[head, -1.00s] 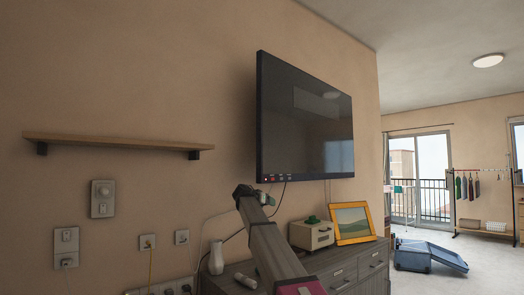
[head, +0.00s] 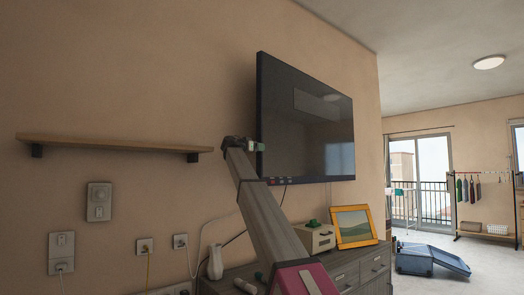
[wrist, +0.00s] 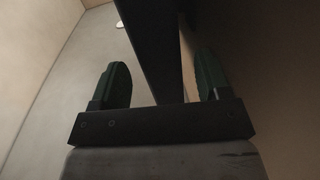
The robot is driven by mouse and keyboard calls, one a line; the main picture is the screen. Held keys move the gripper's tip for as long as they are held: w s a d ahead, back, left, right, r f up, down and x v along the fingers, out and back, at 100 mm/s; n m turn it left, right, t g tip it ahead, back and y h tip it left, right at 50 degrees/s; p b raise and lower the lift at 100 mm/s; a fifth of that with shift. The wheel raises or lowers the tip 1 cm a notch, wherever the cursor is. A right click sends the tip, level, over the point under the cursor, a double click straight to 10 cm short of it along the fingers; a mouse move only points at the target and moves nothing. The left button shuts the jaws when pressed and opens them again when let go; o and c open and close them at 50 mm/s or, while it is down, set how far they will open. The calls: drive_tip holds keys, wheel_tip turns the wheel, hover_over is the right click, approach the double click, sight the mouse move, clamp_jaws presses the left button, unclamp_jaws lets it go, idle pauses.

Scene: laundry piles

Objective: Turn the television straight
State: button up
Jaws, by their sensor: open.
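The television (head: 305,125) is a black flat screen mounted on the beige wall. Its near left edge stands out from the wall. My gripper (head: 243,144) is at the lower part of that left edge. In the wrist view my gripper (wrist: 162,62) is open, with one green finger on each side of the television's dark edge (wrist: 158,45). The right finger is on the wall side, in the gap behind the television. I see no clear contact between fingers and television. The television's wall mount is hidden.
A wooden shelf (head: 110,144) is on the wall at left. Below the television a grey cabinet (head: 345,268) bears a white vase (head: 215,262), a cream box (head: 316,238) and a yellow-framed picture (head: 353,226). Cables hang behind my arm.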

drive_tip(key=x, duration=0.4)
drive_tip(key=shift+w+d, duration=0.15)
drive_tip(key=shift+w, duration=0.1)
drive_tip(key=c, duration=1.3)
drive_tip(key=shift+o, duration=0.7)
drive_tip(key=w+a, duration=0.5)
drive_tip(key=w, duration=0.1)
drive_tip(key=shift+a, duration=0.4)
drive_tip(key=shift+s, duration=0.1)
drive_tip(key=o, duration=1.2)
drive_tip(key=shift+c, duration=0.2)
